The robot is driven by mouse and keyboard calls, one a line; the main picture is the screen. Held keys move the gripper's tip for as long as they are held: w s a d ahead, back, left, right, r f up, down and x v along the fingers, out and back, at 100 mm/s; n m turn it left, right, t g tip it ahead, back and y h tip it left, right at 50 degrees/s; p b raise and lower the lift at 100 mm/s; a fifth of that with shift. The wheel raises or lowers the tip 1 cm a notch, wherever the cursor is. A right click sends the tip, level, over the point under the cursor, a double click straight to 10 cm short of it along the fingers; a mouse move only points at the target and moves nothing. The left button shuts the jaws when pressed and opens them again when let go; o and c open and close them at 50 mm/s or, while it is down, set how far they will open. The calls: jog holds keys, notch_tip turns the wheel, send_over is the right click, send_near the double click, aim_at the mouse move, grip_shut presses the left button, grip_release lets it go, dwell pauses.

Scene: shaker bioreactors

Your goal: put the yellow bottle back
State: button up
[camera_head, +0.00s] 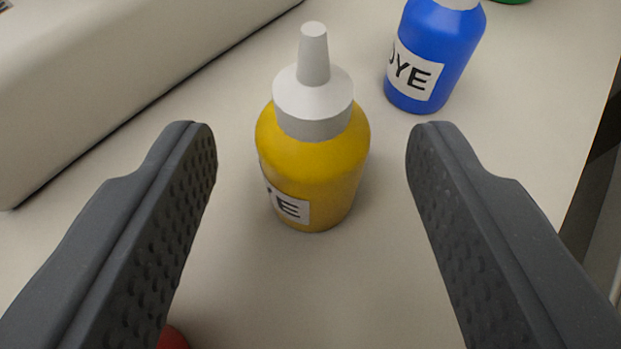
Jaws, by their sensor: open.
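The yellow bottle (318,168) stands upright on the pale surface, in the upper middle of the view. It has a white cap with a pointed nozzle and a white label on its lower left side, on which I can read the letter E. My gripper (311,135) is open. Its two dark grey fingers are to the left and right of the bottle, with a gap on each side. Neither finger visibly touches the bottle. I cannot tell exactly how far the fingertips reach along it in depth.
A blue bottle (434,55) labelled DYE stands behind and right of the yellow one. A bit of green (512,1) shows at the top edge. A red object (172,338) is partly hidden by the left finger. A pale raised block (110,80) lies left. The surface's edge runs along the right.

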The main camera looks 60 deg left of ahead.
jog(key=v, duration=1.1)
jog(key=shift+s+d+p, duration=0.2)
jog(key=shift+d+p, duration=0.05)
jog(key=shift+p, duration=0.05)
jog(key=w+d+r+m+t+h, duration=0.1)
jog(key=w+d+r+t, duration=0.2)
jog(key=w+r, duration=0.35)
jog(key=w+d+r+m+t+h, duration=0.1)
jog(key=w+d+r+t+h, duration=0.15)
jog(key=r, duration=0.75)
jog(key=w+d+r+m+t+h, duration=0.1)
jog(key=d+r+m+t+h, duration=0.1)
jog(key=d+r, duration=0.45)
jog(key=w+d+r+m+t+h, duration=0.1)
jog(key=d+r+m+t+h, duration=0.15)
jog(key=r, duration=0.65)
jog(key=s+d+r+m+g+h, duration=0.1)
jog(key=s+d+r+m, duration=0.1)
jog(key=s+d+r, duration=0.5)
jog(key=s+d+r+m+g+h, duration=0.1)
jog(key=s+d+r+m, duration=0.1)
jog(key=s+d+r, duration=0.4)
jog(key=s+r, duration=0.3)
jog(key=r, duration=0.4)
jog(key=shift+s+d+h, duration=0.35)
jog(key=shift+h, duration=0.05)
